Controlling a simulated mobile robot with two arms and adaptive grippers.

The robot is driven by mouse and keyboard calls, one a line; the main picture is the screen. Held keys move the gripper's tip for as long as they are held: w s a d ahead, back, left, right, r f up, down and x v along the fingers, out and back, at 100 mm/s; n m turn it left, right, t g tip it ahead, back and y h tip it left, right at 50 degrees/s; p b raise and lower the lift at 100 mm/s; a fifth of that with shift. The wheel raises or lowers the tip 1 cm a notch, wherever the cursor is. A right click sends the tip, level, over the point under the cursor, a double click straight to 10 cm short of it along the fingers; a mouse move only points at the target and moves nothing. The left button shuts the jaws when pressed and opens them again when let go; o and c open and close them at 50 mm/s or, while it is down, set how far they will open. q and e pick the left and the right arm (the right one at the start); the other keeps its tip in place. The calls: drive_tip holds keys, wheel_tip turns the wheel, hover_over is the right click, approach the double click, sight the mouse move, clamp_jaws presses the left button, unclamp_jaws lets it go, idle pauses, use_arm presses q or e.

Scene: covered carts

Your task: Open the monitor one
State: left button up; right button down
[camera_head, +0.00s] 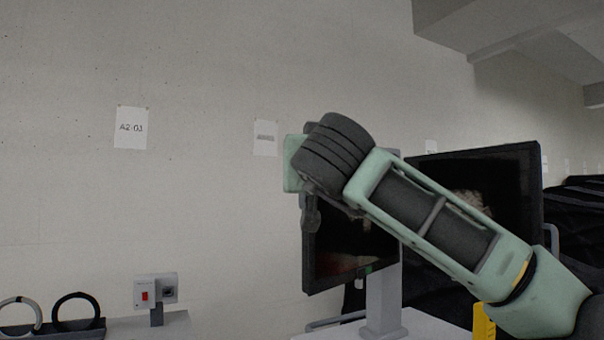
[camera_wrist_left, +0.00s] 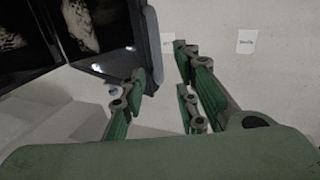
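Two black monitors show in the head view: a near one (camera_head: 335,275) behind my arm and a right one (camera_head: 515,185). Both screens have dark pictures, partly hidden by the arm. A small green spot shows on the near monitor's lower edge. The left wrist view shows two screens, a nearer one (camera_wrist_left: 110,25) and one at the far left (camera_wrist_left: 20,40). My left gripper (camera_wrist_left: 160,62) is open and empty beside the nearer monitor's edge. In the head view, the arm in front of the near monitor appears to be this one; its fingers (camera_head: 311,212) are mostly hidden. No second gripper shows.
A grey monitor stand (camera_head: 384,295) rises from a white cart top. A grey box with a red switch (camera_head: 144,294) and two rings (camera_head: 76,310) are at lower left. Paper signs (camera_head: 131,128) hang on the wall. Dark covered shapes (camera_head: 580,225) stand at right.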

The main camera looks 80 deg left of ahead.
use_arm(q)
drive_tip(key=d, duration=0.8)
drive_tip(key=shift+d, duration=0.1)
